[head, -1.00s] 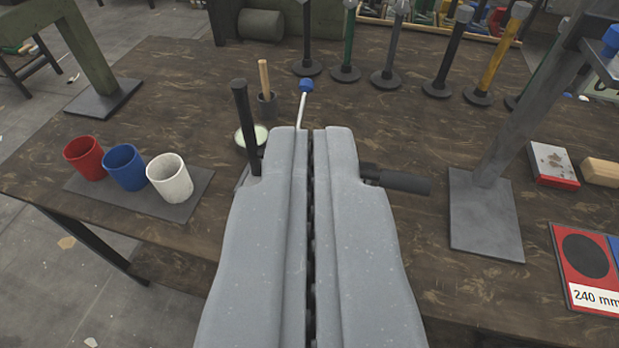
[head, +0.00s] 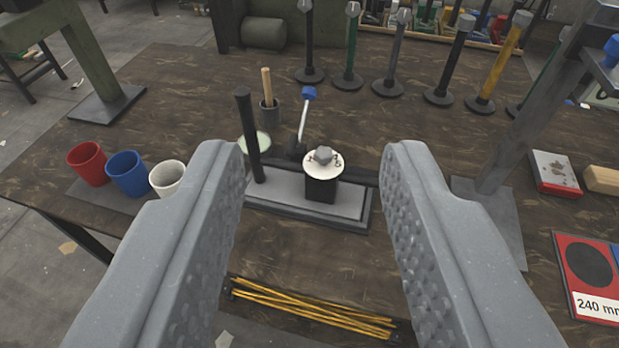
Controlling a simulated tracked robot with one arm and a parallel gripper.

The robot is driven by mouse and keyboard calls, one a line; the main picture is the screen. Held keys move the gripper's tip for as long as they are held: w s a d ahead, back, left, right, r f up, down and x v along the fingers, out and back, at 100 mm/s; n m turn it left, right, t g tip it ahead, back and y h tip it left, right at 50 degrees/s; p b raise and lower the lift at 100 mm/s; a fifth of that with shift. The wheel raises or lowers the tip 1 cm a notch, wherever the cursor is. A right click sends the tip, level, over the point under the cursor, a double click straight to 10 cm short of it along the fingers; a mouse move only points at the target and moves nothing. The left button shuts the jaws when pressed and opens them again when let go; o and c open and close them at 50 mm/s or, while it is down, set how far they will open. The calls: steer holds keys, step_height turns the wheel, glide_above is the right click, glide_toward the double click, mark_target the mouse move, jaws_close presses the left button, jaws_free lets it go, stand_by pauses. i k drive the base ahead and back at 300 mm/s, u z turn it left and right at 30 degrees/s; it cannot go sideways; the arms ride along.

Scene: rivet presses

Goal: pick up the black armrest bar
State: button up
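My gripper (head: 313,150) is open, with its two grey fingers wide apart and nothing held between them. Between and beyond the fingers a small press stands on a grey base plate (head: 278,192), with a black upright post (head: 246,125) and a black block (head: 321,190) under a white dial. A black horizontal bar (head: 359,177) runs behind the block; its right end is hidden by the right finger. It may be the armrest bar. Several upright bars with round feet stand at the back, among them black ones (head: 309,45) (head: 450,62); I cannot tell which is meant.
Red (head: 87,165), blue (head: 127,173) and white (head: 166,177) cups stand at left. Yellow rods (head: 312,307) lie near the front edge. A grey stand (head: 520,140), a red-edged box (head: 555,172) and a red sign (head: 585,265) are at right.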

mark_target(310, 186)
steer(key=z, duration=1.75)
steer(key=k, duration=1.05)
steer(key=u, duration=1.25)
steer(key=i, duration=1)
